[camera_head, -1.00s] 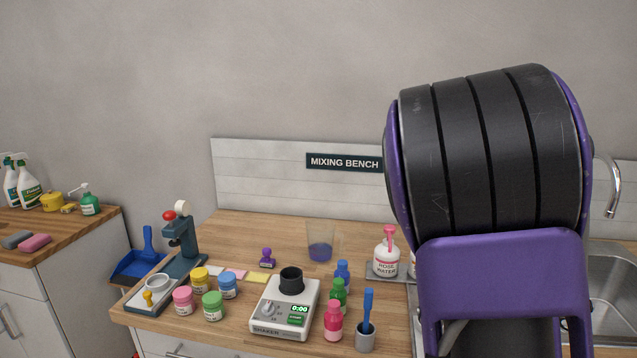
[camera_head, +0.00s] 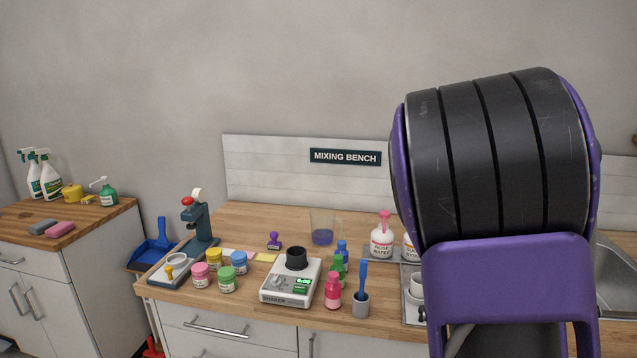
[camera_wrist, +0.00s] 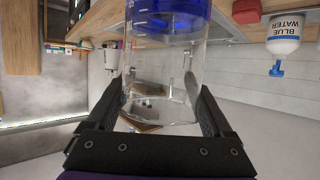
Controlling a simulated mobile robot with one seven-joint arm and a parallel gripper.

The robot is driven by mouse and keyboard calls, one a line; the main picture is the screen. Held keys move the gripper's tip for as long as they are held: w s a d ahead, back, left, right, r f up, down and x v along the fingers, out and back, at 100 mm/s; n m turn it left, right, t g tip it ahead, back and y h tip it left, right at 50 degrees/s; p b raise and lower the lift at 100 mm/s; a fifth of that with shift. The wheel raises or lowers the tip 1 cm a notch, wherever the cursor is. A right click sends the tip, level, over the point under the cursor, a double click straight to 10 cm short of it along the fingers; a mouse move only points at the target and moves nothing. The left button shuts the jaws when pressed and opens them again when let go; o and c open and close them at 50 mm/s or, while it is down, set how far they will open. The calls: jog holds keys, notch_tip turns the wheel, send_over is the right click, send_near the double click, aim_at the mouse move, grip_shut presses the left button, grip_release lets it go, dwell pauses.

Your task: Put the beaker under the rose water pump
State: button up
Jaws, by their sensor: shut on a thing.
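My gripper (camera_wrist: 165,115) is shut on a clear beaker (camera_wrist: 165,75) in the wrist view, one finger at each side. Blue liquid (camera_wrist: 168,17) shows in its bottom; that view is upside down. In the head view my arm hides the gripper and the held beaker. The rose water pump bottle (camera_head: 382,239), white with a pink pump top, stands on a grey tray (camera_head: 368,254) at the back of the bench, left of my arm. Another clear vessel with blue at its bottom (camera_head: 322,237) stands on the bench.
A blue water pump bottle (camera_wrist: 284,38) is at the right of the wrist view. The sink (camera_head: 615,270) is at right.

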jog(key=shift+s, duration=0.4)
jog(key=shift+a+f, duration=0.1)
jog(key=shift+a, duration=0.15)
jog(key=w+a+f+n+t+y, duration=0.1)
jog(key=w+a+n+t+y, duration=0.1)
jog(key=a, duration=0.7)
jog(key=w+a+f+n+t+y, duration=0.1)
jog(key=a+n+t+y, duration=0.1)
jog(key=a, duration=0.7)
jog(key=w+a+f+n+t+y, duration=0.1)
jog(key=a+n, duration=0.4)
jog(key=a, duration=0.5)
jog(key=w+t+y, duration=0.1)
jog(key=y, duration=0.1)
jog(key=shift+w+f+t+y, duration=0.15)
jog(key=shift+w+t+y, duration=0.2)
jog(key=shift+t+y, duration=0.05)
jog(key=shift+w+a, duration=0.1)
jog(key=shift+a, duration=0.3)
